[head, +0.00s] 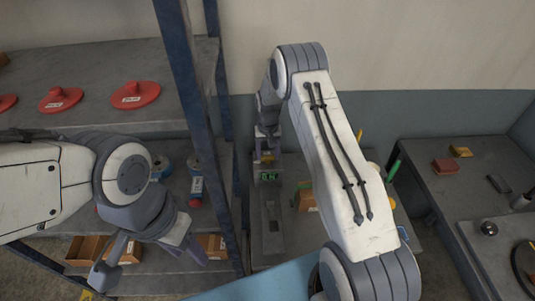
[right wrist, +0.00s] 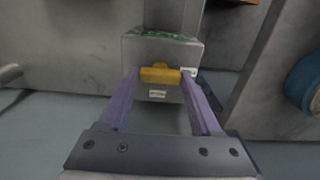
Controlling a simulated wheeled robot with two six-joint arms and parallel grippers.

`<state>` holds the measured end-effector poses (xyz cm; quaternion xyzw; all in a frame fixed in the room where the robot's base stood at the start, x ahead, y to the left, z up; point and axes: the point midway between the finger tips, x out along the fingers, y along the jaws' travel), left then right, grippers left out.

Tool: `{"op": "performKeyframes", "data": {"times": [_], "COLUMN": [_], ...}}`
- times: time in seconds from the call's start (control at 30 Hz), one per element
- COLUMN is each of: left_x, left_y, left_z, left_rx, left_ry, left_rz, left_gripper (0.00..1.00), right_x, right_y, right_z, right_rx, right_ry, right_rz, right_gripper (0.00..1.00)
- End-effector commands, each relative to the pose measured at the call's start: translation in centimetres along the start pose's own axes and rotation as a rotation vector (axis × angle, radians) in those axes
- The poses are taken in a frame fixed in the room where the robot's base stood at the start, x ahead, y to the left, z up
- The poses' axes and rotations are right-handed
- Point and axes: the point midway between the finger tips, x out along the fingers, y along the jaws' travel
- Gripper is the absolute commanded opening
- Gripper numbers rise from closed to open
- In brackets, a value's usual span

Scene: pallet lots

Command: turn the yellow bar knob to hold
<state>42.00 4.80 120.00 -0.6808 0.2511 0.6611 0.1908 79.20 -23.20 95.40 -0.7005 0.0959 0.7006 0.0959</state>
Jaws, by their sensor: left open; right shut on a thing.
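The yellow bar knob (right wrist: 160,74) is on the front of a grey box (right wrist: 160,48) in the right wrist view. It lies roughly level across the picture, with a small white label below it and another at its right end. My right gripper (right wrist: 163,80) has its two purple fingers at either end of the knob, shut on it. In the head view the knob (head: 267,157) is small and partly hidden by my right gripper (head: 266,150). My left gripper (head: 155,262) is open and empty at the lower left, in front of the shelf.
A blue-posted shelf rack (head: 185,90) stands at the left, with red lidded items (head: 135,94) above and brown boxes (head: 212,245) below. A grey bench (head: 470,190) with small objects is at the right. My right arm hides part of the middle bench.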

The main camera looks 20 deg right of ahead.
Motion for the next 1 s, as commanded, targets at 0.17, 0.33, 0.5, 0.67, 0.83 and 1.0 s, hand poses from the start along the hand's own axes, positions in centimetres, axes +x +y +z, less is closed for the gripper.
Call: {"op": "performKeyframes", "data": {"times": [0.17,0.33,0.5,0.67,0.83,1.0], "left_x": [0.5,1.4,2.4,3.2,4.0,4.7], "left_y": [0.0,-0.1,-0.2,-0.2,-0.3,-0.3], "left_z": [0.0,0.1,0.1,0.2,0.2,0.2], "left_rx": [-0.001,-0.002,-0.003,-0.002,-0.002,-0.001], "left_ry": [0.000,0.000,0.000,0.000,0.000,0.000], "left_rz": [0.000,0.000,0.000,0.000,0.000,0.000], "left_gripper": [0.50,0.50,0.50,0.50,0.50,0.50], "right_x": [0.1,0.2,0.2,0.1,0.1,0.1], "right_y": [0.0,0.0,0.0,0.0,0.0,0.0], "right_z": [-0.1,-0.1,-0.1,-0.1,-0.1,-0.1], "right_rx": [-0.046,-0.146,-0.290,-0.442,-0.604,-0.766], "right_ry": [0.001,0.002,0.002,0.003,0.002,0.003], "right_rz": [0.000,0.000,0.000,0.000,0.000,0.000], "right_gripper": [0.09,0.09,0.09,0.09,0.09,0.09]}}
